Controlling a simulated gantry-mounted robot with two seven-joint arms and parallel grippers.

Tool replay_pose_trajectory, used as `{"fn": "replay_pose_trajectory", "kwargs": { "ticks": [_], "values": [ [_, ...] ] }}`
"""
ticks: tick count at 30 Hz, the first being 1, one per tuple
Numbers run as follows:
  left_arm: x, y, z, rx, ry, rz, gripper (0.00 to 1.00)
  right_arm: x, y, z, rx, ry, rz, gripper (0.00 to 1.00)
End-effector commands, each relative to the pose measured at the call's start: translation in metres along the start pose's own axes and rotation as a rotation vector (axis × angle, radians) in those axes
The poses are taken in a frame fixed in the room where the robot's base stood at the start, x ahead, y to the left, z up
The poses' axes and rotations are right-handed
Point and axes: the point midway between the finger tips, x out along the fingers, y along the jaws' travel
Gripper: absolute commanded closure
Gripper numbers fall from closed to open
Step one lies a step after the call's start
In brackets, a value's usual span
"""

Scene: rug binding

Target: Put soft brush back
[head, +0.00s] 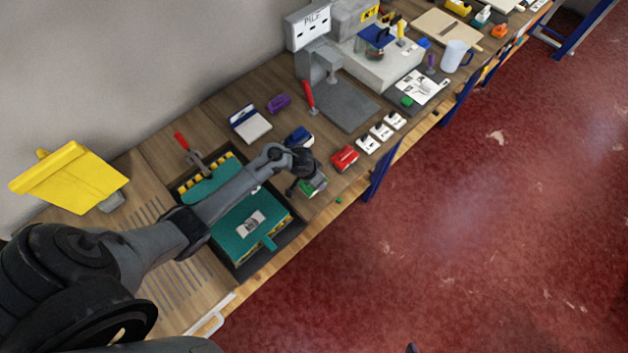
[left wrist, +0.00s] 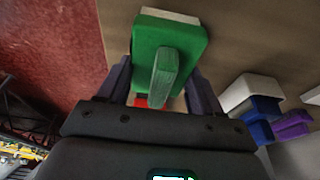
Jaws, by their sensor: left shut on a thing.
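A green brush with pale bristles (left wrist: 168,48) is between the two fingers of my left gripper (left wrist: 160,88) in the left wrist view. Its upright green grip points toward the camera and the fingers are shut on it. I cannot tell whether the brush touches the table. My right gripper is not in view.
A dark tray (head: 238,274) holds teal pieces. The table's front edge is close.

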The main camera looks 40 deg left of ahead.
Motion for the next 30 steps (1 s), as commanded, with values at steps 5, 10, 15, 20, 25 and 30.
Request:
{"fn": "replay_pose_trajectory", "kwargs": {
  "ticks": [5, 10, 15, 20, 25, 30],
  "values": [
    [0.0113, -0.0004, 0.0023, 0.001, 0.002, -0.001, 0.83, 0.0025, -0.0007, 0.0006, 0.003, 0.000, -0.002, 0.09],
    [0.0111, -0.0004, 0.0023, 0.001, 0.002, -0.001, 0.83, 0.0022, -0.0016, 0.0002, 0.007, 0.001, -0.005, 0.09],
    [0.0134, -0.0003, 0.0031, 0.000, 0.002, -0.001, 0.83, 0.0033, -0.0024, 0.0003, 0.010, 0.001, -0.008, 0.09],
    [0.0140, -0.0002, 0.0034, 0.000, 0.001, -0.001, 0.18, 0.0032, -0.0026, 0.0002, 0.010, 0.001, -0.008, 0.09],
    [0.0140, -0.0001, 0.0035, 0.000, 0.001, -0.001, 0.09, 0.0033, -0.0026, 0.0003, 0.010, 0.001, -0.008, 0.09],
    [0.0135, -0.0001, 0.0034, 0.000, 0.001, -0.001, 0.09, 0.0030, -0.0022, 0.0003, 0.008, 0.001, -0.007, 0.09]
  ]
}}
